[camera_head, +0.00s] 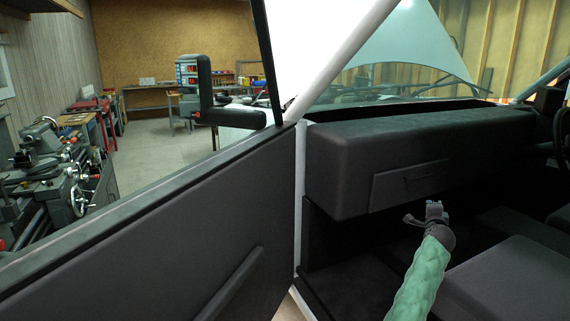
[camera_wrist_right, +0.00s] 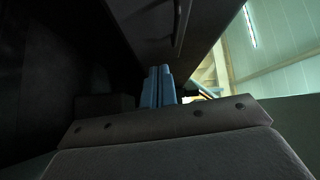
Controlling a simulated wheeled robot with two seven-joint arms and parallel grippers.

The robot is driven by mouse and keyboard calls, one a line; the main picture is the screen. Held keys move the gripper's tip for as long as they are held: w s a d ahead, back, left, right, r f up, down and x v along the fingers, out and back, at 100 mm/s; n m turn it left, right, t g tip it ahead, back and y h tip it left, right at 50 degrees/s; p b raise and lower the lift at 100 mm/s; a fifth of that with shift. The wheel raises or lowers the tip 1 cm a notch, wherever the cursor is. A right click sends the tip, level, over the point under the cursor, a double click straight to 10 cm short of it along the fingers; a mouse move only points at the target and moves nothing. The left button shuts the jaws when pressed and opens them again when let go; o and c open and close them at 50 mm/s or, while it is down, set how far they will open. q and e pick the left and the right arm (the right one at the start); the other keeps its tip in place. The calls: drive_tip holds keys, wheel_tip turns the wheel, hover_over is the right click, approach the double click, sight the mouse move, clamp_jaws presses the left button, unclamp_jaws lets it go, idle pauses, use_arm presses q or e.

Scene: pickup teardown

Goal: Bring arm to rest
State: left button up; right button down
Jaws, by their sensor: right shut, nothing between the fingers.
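My right gripper (camera_head: 436,208) is inside the pickup cab, at the end of my green-sleeved arm in the head view. It is just in front of and below the glovebox door (camera_head: 408,184), which sits closed in the dark dashboard (camera_head: 400,150). In the right wrist view the fingers (camera_wrist_right: 158,86) are together with nothing between them. The glovebox handle (camera_wrist_right: 181,25) shows above them there. Whether the gripper touches the dashboard is hard to tell. My left gripper is in neither view.
The open pickup door (camera_head: 150,240) stands along the left, its mirror (camera_head: 205,95) beyond. A dark seat (camera_head: 510,275) is right of my arm. The steering wheel (camera_head: 560,130) is at the right edge. A lathe (camera_head: 60,165) and workbenches stand behind the door. The footwell below the dashboard is dark and open.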

drive_tip(key=s+a+n+g+y, duration=0.1)
drive_tip(key=a+n+g+y, duration=0.3)
drive_tip(key=a+n, duration=0.9)
drive_tip(key=s+a+f+n+g+y, duration=0.1)
drive_tip(key=s+a+f+n, duration=0.1)
drive_tip(key=s+a+f, duration=0.5)
drive_tip(key=s+a+f+n+g+y, duration=0.1)
drive_tip(key=s+a+f+n+g, duration=0.15)
drive_tip(key=f, duration=0.75)
drive_tip(key=s+a+f+n+g, duration=0.1)
drive_tip(key=s+a+f+n, duration=0.1)
drive_tip(key=s+a+f, duration=0.55)
drive_tip(key=s+a+f+n+g, duration=0.1)
drive_tip(key=s+a+f+g, duration=0.15)
drive_tip(key=s+f, duration=0.85)
drive_tip(key=s+a+f+n+g, duration=0.1)
drive_tip(key=s+a+f+n, duration=0.15)
drive_tip(key=s+f, duration=0.9)
drive_tip(key=s+f+g, duration=0.1)
drive_tip(key=s+f, duration=0.3)
drive_tip(key=s, duration=0.3)
drive_tip(key=s+a+f+g, duration=0.1)
drive_tip(key=s+f, duration=0.2)
drive_tip(key=s, duration=0.5)
drive_tip(key=s+f+g, duration=0.2)
drive_tip(key=s+f, duration=0.2)
drive_tip(key=s, duration=0.4)
drive_tip(key=shift+s+a+f+m+y, duration=0.2)
drive_tip(key=shift+a+f+m+y, duration=0.1)
drive_tip(key=shift+y, duration=0.1)
